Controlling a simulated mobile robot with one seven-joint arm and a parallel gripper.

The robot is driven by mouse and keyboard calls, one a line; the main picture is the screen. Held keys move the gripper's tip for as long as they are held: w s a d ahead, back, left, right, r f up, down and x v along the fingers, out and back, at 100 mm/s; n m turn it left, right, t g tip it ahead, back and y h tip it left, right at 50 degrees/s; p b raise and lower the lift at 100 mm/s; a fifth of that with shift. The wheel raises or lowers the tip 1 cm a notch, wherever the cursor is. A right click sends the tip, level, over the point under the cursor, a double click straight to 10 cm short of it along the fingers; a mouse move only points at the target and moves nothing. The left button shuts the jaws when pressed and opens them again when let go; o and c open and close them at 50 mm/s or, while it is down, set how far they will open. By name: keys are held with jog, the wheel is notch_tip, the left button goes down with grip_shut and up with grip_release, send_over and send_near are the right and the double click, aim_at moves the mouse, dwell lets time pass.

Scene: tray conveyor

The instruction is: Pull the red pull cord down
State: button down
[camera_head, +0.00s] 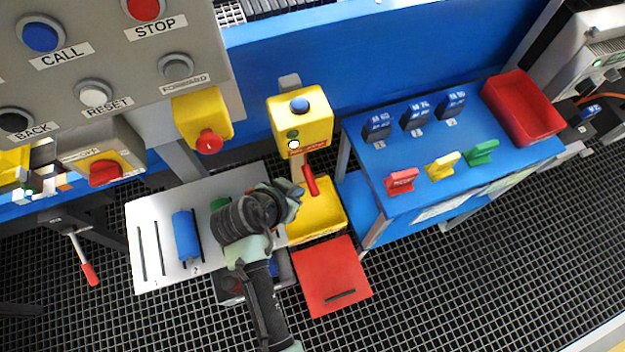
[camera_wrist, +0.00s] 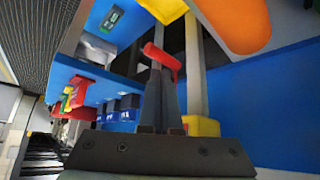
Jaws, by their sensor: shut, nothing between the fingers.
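A red handle (camera_head: 310,180), which looks like the pull cord's grip, hangs under a yellow box (camera_head: 300,118) with a blue button. No cord line can be made out. The wrist view shows a red T-shaped handle (camera_wrist: 162,60) just beyond my fingertips. My gripper (camera_head: 292,192) is shut and empty, close beside and slightly left of the red handle in the head view. In the wrist view my gripper (camera_wrist: 161,80) has its dark fingers together, pointing at the red handle. Whether they touch it cannot be told.
A blue table (camera_head: 385,205) with colored tags and a red bin (camera_head: 522,108) stands to the right. A white board (camera_head: 150,270) with a blue cylinder lies left. A grey button panel (camera_head: 115,55) is upper left. A red-gripped lever (camera_head: 88,274) hangs lower left.

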aim_at(310, 185)
jog(key=b+x, duration=0.5)
jog(key=shift+f, duration=0.3)
jog(key=shift+w+d+f+b, duration=0.35)
jog(key=shift+w+f+b, duration=0.1)
jog(key=shift+b, duration=0.1)
jog(key=s+a+f, duration=0.1)
jog(key=s, duration=0.1)
jog(key=shift+s+a+f, duration=0.3)
jog(key=shift+a+f, duration=0.05)
jog(key=shift+f, duration=0.05)
